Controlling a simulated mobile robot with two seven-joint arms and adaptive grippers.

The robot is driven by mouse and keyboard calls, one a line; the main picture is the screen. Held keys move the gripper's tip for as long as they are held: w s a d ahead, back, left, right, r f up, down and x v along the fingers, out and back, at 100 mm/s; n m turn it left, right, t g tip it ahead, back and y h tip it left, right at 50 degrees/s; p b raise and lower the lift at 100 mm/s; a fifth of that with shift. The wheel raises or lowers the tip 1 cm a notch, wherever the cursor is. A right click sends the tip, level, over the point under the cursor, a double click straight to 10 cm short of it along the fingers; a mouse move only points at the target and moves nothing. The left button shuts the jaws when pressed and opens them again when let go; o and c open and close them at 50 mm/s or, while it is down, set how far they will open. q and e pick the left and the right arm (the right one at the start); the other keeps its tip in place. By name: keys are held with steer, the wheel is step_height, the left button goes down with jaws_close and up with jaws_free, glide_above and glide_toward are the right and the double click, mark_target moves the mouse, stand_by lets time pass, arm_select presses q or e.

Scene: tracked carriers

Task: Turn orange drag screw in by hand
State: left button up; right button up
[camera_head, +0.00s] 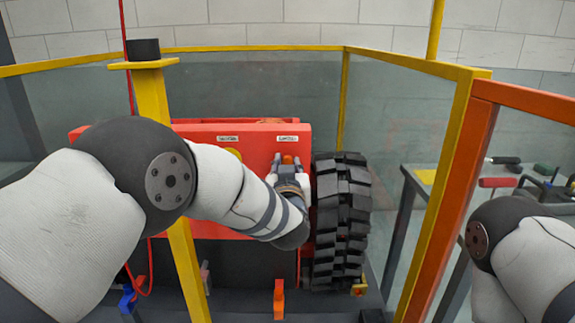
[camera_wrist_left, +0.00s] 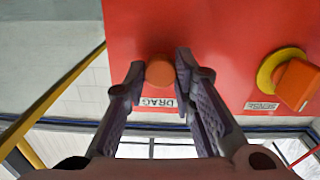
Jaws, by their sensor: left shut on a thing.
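The orange drag screw (camera_wrist_left: 160,72) is a round knob on the red carrier housing (camera_wrist_left: 215,35), beside a white label reading DRAG (camera_wrist_left: 158,102). My left gripper (camera_wrist_left: 160,78) is shut on it, with one finger on each side. In the head view my left arm reaches across to the red carrier (camera_head: 210,133), with the left gripper (camera_head: 287,170) at the housing's upper right part. Orange shows between the fingertips there. My right arm comes in at the lower right, but its gripper is out of view.
A second orange knob on a yellow disc (camera_wrist_left: 297,82) sits to the right in the wrist view. A black rubber track (camera_head: 341,220) stands close right of the left gripper. Yellow-framed glass panels surround the carrier. A bench (camera_head: 480,180) with tools stands at right.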

arm_select(q)
steer(key=o, duration=0.7)
steer(key=shift+w+r, duration=0.1)
steer(key=shift+r, duration=0.55)
steer(key=shift+o, duration=1.2)
steer(key=shift+f, duration=0.3)
steer(key=n, duration=0.3)
steer(key=shift+f+n, duration=0.2)
steer(key=shift+n, duration=0.1)
steer(key=n, duration=0.3)
steer(key=shift+a+n, duration=0.1)
steer(key=shift+n, duration=0.2)
steer(key=n, duration=0.6)
steer(key=shift+f+n, duration=0.1)
steer(key=shift+n, duration=0.3)
steer(key=n+b, duration=0.1)
steer(key=n, duration=1.4)
arm_select(e)
steer(key=shift+s+f+g, duration=0.5)
steer(key=shift+s+f, duration=0.45)
steer(key=shift+s, duration=0.1)
